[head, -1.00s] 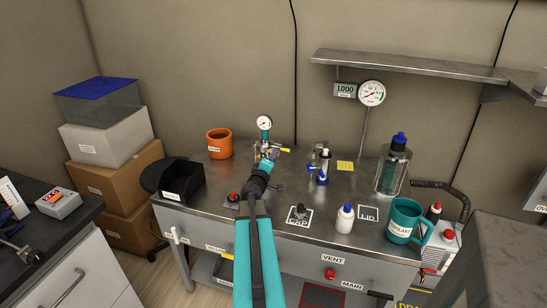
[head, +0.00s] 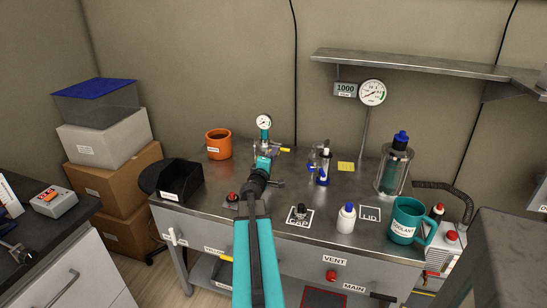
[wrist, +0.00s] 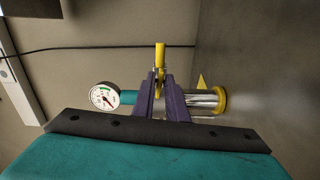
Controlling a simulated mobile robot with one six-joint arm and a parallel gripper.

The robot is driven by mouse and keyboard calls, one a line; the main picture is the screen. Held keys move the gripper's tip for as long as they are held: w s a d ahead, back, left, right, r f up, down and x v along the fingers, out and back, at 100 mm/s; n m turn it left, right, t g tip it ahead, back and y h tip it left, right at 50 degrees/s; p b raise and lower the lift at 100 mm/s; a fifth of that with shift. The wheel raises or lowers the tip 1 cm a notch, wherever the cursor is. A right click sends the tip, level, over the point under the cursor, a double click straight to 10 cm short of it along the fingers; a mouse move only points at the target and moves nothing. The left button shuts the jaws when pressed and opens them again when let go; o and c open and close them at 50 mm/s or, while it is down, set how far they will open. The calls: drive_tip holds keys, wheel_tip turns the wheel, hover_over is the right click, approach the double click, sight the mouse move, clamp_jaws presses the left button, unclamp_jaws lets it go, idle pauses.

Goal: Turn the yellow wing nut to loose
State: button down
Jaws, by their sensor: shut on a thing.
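The yellow wing nut (wrist: 160,57) shows in the wrist view between my fingertips, with its longer end pointing up in that picture. In the head view a yellow end (head: 285,150) sticks out to the right, just below the round gauge. My gripper (wrist: 160,77) has its dark purple fingers shut on the wing nut. In the head view my wrist hides most of the fitting and the fingertips. The white-faced gauge (wrist: 104,96) and the shiny metal post (wrist: 200,101) with a yellow ring lie either side of the fingers.
A blue-handled fitting (head: 322,172) stands close to the right. An orange mug (head: 218,144) and a black bin (head: 181,179) are to the left. A white bottle (head: 346,217) and a teal mug (head: 407,219) stand near the front right. A shelf (head: 420,66) hangs above.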

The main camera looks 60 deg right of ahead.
drive_tip(key=c, duration=1.8)
unclamp_jaws()
drive_tip(key=shift+a, duration=0.15)
drive_tip(key=s+a+p, duration=0.1)
drive_tip(key=a+p, duration=0.3)
drive_tip(key=a, duration=0.4)
drive_tip(key=shift+s+r, duration=0.15)
drive_tip(key=p, duration=0.2)
drive_tip(key=shift+s+a+p, duration=0.1)
drive_tip(key=shift+a+p, duration=0.3)
drive_tip(key=a+p, duration=0.1)
drive_tip(key=p, duration=0.4)
drive_tip(key=shift+s+a, duration=0.1)
drive_tip(key=shift+a, duration=0.25)
drive_tip(key=a+p, duration=0.2)
drive_tip(key=p, duration=0.1)
drive_tip(key=shift+s+a, duration=0.2)
drive_tip(key=shift+a, duration=0.2)
